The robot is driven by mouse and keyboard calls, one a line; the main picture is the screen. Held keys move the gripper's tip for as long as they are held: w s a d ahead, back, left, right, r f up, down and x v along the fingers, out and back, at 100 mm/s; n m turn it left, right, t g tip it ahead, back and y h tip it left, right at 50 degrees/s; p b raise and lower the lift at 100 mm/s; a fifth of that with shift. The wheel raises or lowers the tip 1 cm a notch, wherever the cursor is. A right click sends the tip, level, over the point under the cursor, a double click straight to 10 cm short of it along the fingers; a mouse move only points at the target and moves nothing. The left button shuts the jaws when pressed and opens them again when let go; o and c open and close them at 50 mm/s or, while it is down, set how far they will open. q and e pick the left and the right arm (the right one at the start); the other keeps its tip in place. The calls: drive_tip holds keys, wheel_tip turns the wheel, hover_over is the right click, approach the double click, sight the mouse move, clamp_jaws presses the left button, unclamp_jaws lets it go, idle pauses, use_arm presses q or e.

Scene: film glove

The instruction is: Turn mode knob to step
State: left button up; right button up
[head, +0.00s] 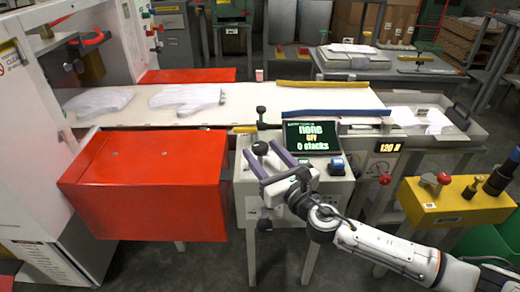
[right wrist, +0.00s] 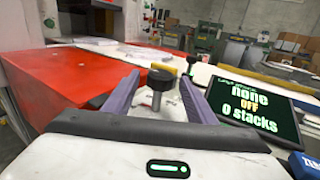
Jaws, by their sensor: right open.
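A black knob on a short silver post (right wrist: 159,80) stands between the two purple-grey fingers of my right gripper in the right wrist view. The same dark knob (head: 260,148) shows between the fingertips in the head view. My right gripper (head: 263,151) is open, with a visible gap on each side of the knob. The white control box (head: 240,185) carries the knob and a tilted black display (head: 312,137). The display reads "none", "OFF" and "0 stacks". I cannot read any step mark by the knob. My left gripper is not in view.
A blue button (head: 337,166) sits right of my right gripper. A large red box (head: 150,185) stands close on the left. Behind is a white conveyor (head: 240,100) with white glove shapes (head: 187,97). A yellow box (head: 440,207) with a red knob stands at right.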

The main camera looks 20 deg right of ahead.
drive_tip(key=shift+w+a, duration=0.2)
drive_tip(key=shift+w, duration=0.85)
drive_tip(key=shift+c, duration=0.2)
drive_tip(key=c, duration=1)
